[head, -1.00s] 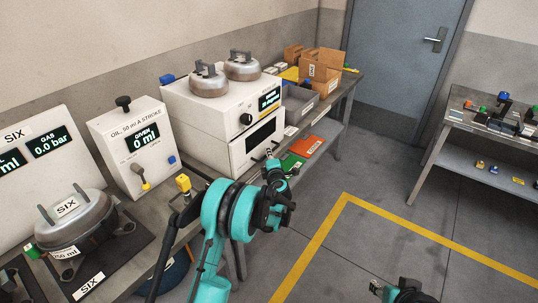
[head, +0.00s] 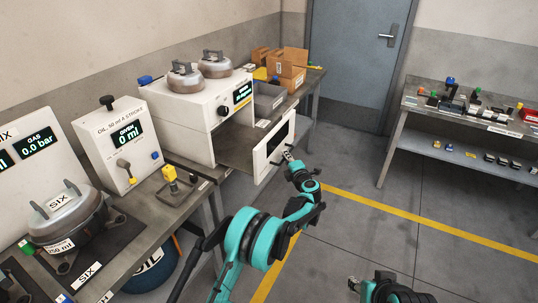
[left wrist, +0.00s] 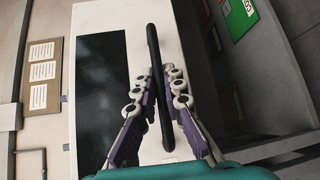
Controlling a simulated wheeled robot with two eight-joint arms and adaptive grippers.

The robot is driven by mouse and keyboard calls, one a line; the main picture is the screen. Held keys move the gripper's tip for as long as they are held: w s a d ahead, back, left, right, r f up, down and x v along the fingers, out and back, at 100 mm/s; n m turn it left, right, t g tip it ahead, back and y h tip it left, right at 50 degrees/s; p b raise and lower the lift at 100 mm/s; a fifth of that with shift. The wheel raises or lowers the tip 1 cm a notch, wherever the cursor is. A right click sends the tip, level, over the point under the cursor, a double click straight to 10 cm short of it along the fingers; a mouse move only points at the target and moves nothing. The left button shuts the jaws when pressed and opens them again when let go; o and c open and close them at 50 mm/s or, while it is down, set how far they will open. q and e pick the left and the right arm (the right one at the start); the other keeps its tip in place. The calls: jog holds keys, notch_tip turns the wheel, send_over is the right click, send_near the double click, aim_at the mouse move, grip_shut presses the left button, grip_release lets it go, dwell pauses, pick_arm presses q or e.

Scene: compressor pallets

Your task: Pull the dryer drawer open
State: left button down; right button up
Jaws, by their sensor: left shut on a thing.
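The dryer is a white box (head: 185,112) on the workbench at the left in the head view. Its drawer stands well out from the body; the drawer's white front (head: 277,145) has a dark window. My left gripper (head: 289,152) is at the right side of that front. In the left wrist view the gripper (left wrist: 161,90) is shut on the dark bar handle (left wrist: 158,75), with the drawer front (left wrist: 95,15) and its dark window behind it. My right gripper (head: 354,284) shows only partly at the bottom edge; its fingers are too small to read.
Two metal compressors (head: 186,76) stand on top of the dryer. An oil station (head: 125,140) and a compressor marked SIX (head: 72,215) are at the left. Cardboard boxes (head: 288,68) are at the back of the bench. The floor (head: 370,225) right of the drawer is clear.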

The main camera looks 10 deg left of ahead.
pick_arm(q)
jog(key=s+d, duration=0.2)
jog(key=d, duration=0.4)
jog(key=shift+s+d, duration=0.2)
jog(key=c, duration=1.6)
grip_release()
jog(key=v, duration=1.2)
jog(key=shift+a, duration=0.1)
